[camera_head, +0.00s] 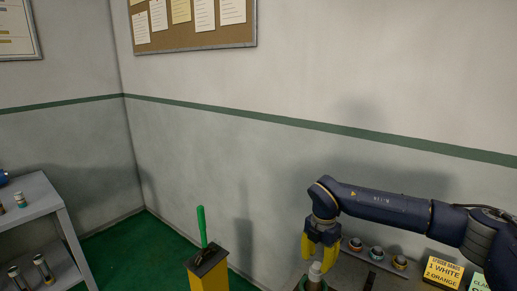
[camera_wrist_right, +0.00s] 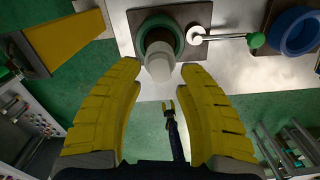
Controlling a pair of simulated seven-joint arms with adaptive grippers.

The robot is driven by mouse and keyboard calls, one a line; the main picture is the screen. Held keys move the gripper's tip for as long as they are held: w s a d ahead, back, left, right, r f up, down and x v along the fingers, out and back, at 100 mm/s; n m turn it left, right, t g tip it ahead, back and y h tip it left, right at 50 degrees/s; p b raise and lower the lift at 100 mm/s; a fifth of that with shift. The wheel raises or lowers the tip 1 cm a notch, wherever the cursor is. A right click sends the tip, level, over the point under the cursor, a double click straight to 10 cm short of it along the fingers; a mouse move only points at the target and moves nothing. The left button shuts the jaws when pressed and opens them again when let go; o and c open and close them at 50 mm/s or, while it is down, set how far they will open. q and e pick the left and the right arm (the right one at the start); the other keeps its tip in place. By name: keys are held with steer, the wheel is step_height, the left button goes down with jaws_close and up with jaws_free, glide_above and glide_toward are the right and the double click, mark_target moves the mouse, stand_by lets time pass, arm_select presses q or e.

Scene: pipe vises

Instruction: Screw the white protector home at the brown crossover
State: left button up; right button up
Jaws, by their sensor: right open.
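The white protector (camera_head: 315,270) stands at the top of the work in a green vise (camera_head: 314,285), low in the head view. In the right wrist view the white protector (camera_wrist_right: 160,62) sits at the end of a brownish piece (camera_wrist_right: 158,37), likely the brown crossover, inside the green vise ring (camera_wrist_right: 178,34). My right gripper (camera_head: 321,252) is open just above the protector. In the wrist view its yellow fingers (camera_wrist_right: 161,76) are spread to either side, apart from it.
Several small capped pieces (camera_head: 377,253) stand in a row on the bench, right of the vise. A yellow card (camera_head: 442,272) reads 1 WHITE, 2 ORANGE. A yellow post with a green handle (camera_head: 202,227) stands left. A grey shelf (camera_head: 30,190) is far left. A blue ring (camera_wrist_right: 296,31) shows in the wrist view.

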steer(key=n, duration=0.3)
steer(key=shift+n, duration=0.3)
steer(key=n, duration=1.1)
steer(key=shift+n, duration=0.3)
steer(key=n, duration=0.7)
steer(key=shift+n, duration=0.4)
steer(key=n, duration=0.7)
steer(key=shift+n, duration=0.4)
steer(key=shift+f, duration=0.15)
